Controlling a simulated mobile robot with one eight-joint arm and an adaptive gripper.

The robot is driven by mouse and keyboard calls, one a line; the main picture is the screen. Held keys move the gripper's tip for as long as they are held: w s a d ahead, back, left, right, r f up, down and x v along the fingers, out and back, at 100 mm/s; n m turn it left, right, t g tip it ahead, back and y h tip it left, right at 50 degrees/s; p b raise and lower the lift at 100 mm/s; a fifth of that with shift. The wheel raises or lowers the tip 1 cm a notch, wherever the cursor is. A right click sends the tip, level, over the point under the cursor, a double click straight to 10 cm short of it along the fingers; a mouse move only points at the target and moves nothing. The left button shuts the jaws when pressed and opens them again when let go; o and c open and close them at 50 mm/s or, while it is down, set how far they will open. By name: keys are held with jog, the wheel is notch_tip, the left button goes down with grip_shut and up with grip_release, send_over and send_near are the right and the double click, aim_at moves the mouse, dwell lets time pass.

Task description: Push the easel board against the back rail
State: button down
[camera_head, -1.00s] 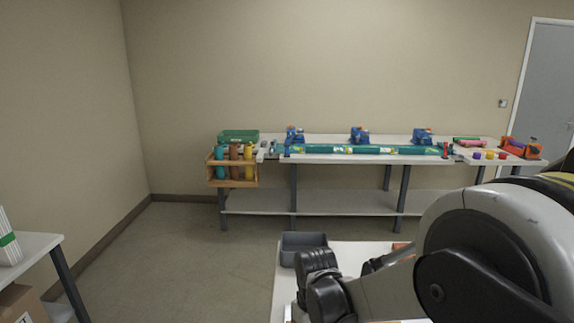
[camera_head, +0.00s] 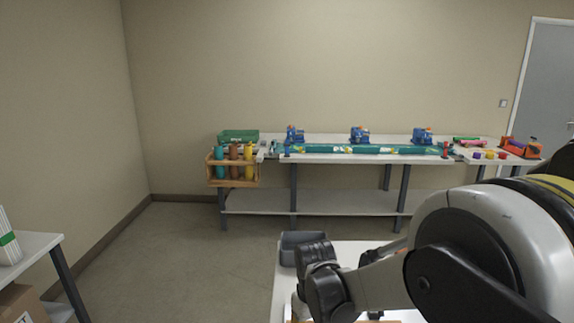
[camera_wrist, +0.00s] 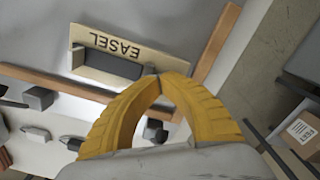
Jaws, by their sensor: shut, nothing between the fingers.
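In the wrist view, a tan plate lettered EASEL (camera_wrist: 125,47) lies on a pale surface, with a dark grey block (camera_wrist: 110,65) along its lower edge. Whether this plate is the whole easel board or only its label, I cannot tell. A brown wooden rail (camera_wrist: 62,86) runs below it, and another wooden strip (camera_wrist: 217,42) runs to its right. Which of them is the back rail is unclear. My gripper (camera_wrist: 160,77) has its yellow fingertips together, close to the plate's lower right end; contact is unclear. In the head view my arm hides the fingers and the plate.
The near white table (camera_head: 283,285) carries a grey bin (camera_head: 300,242) at its far left corner. A long bench (camera_head: 320,203) with blue devices stands against the wall. Small grey blocks (camera_wrist: 38,97) lie left of my fingers. A cardboard box (camera_wrist: 300,131) is beyond, at right.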

jog(key=shift+w, duration=0.35)
jog(key=shift+w, duration=0.1)
jog(key=shift+w, duration=0.5)
jog(key=shift+w, duration=0.15)
jog(key=shift+w, duration=0.35)
jog(key=shift+r, duration=0.15)
jog(key=shift+w+r+p, duration=0.1)
jog(key=shift+r+p, duration=2.2)
jog(key=shift+r, duration=1.15)
jog(key=shift+r, duration=0.1)
